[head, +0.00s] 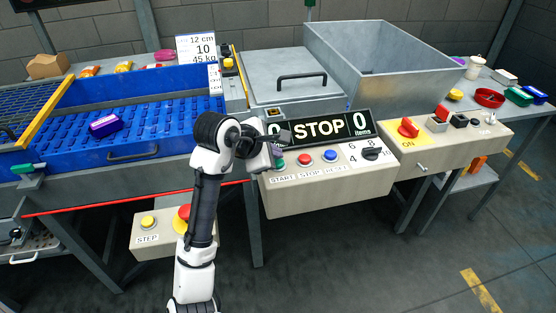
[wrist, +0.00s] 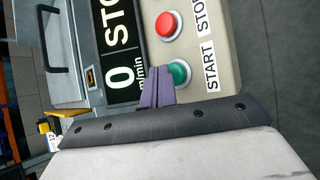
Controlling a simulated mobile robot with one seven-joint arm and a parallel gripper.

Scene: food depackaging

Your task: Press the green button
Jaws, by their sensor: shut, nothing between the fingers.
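The green button (head: 280,163) sits above the START label on the beige control panel (head: 318,190), at the left end of its button row. In the head view my gripper (head: 276,151) is right by it and partly covers it. In the wrist view the green button (wrist: 182,72) shows just right of my gripper's purple fingers (wrist: 156,80), which hide its left edge. The fingers are shut with nothing between them. I cannot tell whether they touch the button.
A red button (head: 304,159) and a blue button (head: 330,156) follow to the right, then a black dial (head: 371,154). The display (head: 318,129) above reads STOP. A blue conveyor bed (head: 130,150) is left.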

